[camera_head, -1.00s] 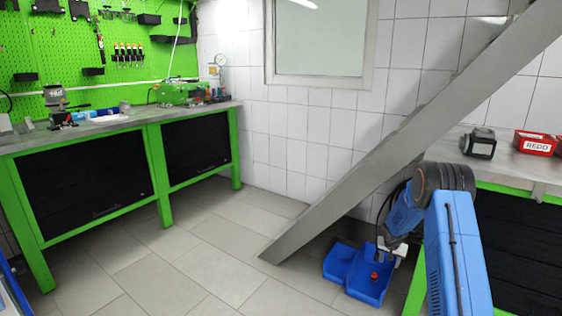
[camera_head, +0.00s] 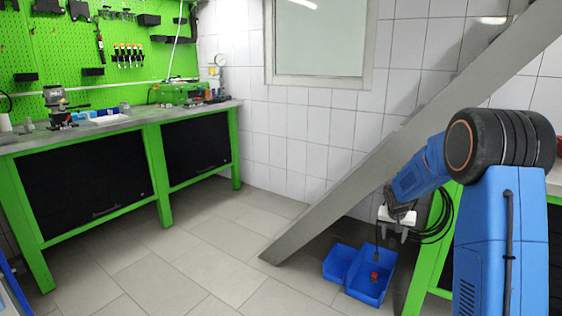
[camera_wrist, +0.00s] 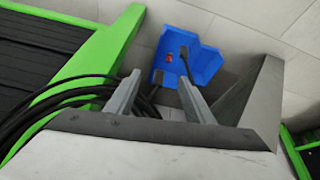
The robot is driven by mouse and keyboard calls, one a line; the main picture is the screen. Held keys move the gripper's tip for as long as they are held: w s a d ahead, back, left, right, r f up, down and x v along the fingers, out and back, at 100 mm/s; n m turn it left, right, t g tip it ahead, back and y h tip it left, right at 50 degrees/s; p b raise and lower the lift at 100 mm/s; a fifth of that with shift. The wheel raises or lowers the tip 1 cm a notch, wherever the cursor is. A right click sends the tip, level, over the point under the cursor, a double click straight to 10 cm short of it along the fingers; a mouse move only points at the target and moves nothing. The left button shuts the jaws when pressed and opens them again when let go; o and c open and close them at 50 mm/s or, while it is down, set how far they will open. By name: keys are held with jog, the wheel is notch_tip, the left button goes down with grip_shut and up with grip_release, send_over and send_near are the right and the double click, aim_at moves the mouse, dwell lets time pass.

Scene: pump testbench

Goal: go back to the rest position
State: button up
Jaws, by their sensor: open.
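My gripper (camera_head: 394,232) is at the end of my blue arm, right of the grey slanted beam and above the blue bins (camera_head: 369,289). In the wrist view, the two grey fingers of my gripper (camera_wrist: 160,82) stand apart with nothing between them. The bins (camera_wrist: 205,65) lie beyond the fingertips on the floor. A small red-topped item (camera_wrist: 169,58) sits in one bin, along with a dark part. My gripper is close to the black cables (camera_wrist: 70,92) in the wrist view; whether they touch cannot be told.
The grey slanted beam (camera_head: 385,155) crosses from the floor to the upper right. A green-framed bench (camera_head: 428,262) stands at the right, mostly behind my arm. Another green bench (camera_head: 150,170) with tools stands at the left. The tiled floor (camera_head: 190,250) between is clear.

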jog(key=s+a+r+n, duration=0.1)
jog(key=s+a+r, duration=0.4)
jog(key=s+r, duration=0.6)
jog(key=s+a+r+n, duration=0.1)
jog(key=s+a+r, duration=0.45)
jog(key=s, duration=0.85)
jog(key=s+a+n+y, duration=0.1)
jog(key=s+a, duration=0.1)
jog(key=s, duration=1.1)
jog(key=s+a+n+y, duration=0.1)
jog(key=s+a+n, duration=0.1)
jog(key=s, duration=1.1)
jog(key=shift+s+a+r+t+y, duration=0.3)
jog(key=shift+s+a+t, duration=0.1)
jog(key=shift+a, duration=0.35)
jog(key=shift+w, duration=0.1)
